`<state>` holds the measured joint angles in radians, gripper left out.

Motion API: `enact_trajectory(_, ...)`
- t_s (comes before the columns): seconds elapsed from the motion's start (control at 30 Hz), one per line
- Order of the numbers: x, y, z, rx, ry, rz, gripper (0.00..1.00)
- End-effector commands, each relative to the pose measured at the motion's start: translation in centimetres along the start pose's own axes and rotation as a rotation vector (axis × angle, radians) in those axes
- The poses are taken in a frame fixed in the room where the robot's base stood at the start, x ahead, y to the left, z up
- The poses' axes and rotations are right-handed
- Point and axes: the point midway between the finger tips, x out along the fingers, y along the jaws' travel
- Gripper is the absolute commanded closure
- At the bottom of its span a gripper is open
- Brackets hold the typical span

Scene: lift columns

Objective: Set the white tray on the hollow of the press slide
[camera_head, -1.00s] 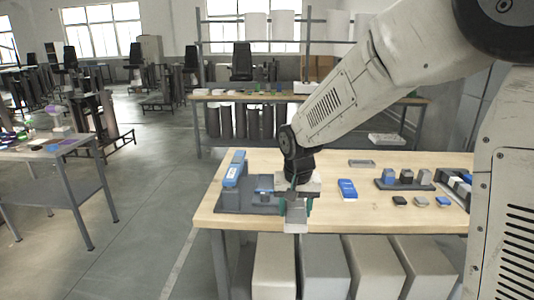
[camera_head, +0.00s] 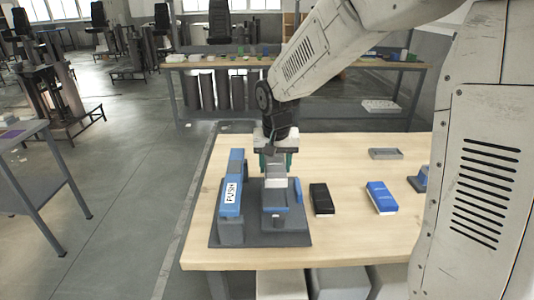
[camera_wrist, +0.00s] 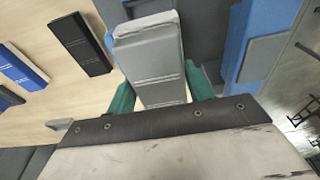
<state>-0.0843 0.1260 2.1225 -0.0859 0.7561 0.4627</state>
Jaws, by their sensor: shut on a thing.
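My gripper (camera_head: 276,164) is shut on the white tray (camera_head: 276,180), which looks pale grey. In the wrist view the tray (camera_wrist: 152,60) lies between the two green fingers and points away from the wrist. In the head view, the tray is above the back part of the press slide (camera_head: 276,197), a grey block with a blue piece at its front. The tray and my gripper hide the slide's hollow. I cannot tell whether the tray touches the slide. The press (camera_head: 231,222) has a dark base and a blue arm marked PUSH at its left.
A black box (camera_head: 321,198) lies just right of the press, and a blue box (camera_head: 381,196) lies farther right. A shallow grey tray (camera_head: 385,153) lies at the back right. Bare wooden tabletop (camera_head: 345,235) is free in front of the boxes.

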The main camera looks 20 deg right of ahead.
Motion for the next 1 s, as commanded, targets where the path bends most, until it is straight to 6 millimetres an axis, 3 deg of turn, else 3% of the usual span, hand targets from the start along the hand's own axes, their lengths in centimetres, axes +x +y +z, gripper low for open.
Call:
enact_trajectory(0.6, 4.7, -0.4, 0.9, -0.007, -0.001, 0.0, 0.71)
enact_trajectory(1.0, 5.5, -0.4, 0.9, -0.006, 0.001, -0.001, 0.71)
